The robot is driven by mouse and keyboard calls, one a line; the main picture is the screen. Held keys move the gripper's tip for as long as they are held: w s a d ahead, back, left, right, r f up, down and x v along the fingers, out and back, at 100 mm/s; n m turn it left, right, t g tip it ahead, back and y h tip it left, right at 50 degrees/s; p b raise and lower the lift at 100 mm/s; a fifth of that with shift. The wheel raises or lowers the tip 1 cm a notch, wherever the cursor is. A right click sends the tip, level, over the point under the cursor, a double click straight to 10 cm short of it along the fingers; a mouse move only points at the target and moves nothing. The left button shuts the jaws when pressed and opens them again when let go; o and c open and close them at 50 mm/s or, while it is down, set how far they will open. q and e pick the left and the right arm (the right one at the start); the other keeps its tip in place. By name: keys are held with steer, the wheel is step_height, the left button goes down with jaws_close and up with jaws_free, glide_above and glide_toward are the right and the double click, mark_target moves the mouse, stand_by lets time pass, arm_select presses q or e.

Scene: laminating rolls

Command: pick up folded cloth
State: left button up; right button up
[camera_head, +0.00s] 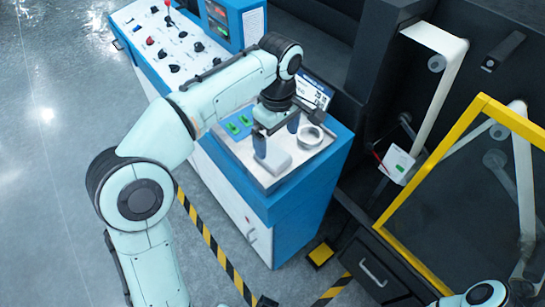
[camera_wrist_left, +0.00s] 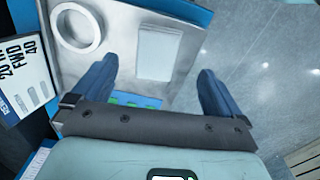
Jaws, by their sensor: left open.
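The folded cloth is a small white-grey rectangular stack (camera_head: 280,163) lying flat on the metal top of the blue cabinet, near its front edge. In the left wrist view the cloth (camera_wrist_left: 158,52) lies ahead, between the lines of the two fingers. My left gripper (camera_head: 277,134) is open above the cabinet top, its blue fingers (camera_wrist_left: 157,68) spread wider than the cloth and with nothing between them. In the head view one finger partly covers the cloth. Whether the fingertips touch the top cannot be told. My right gripper is out of view.
A white ring (camera_head: 310,137) lies beside the cloth. Green pieces on a blue patch (camera_head: 238,125) lie on the other side. The control panel (camera_head: 168,42) adjoins; a yellow-framed guard (camera_head: 430,165) stands at right.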

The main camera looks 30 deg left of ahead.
mark_target(275, 155)
arm_select(q)
steer(key=f, duration=0.5)
steer(key=a+f+b, duration=0.1)
steer(key=f, duration=0.1)
steer(key=shift+w+f, duration=0.3)
steer(key=shift+f, duration=0.05)
steer(key=shift+c, duration=0.3)
steer(key=c, duration=1.1)
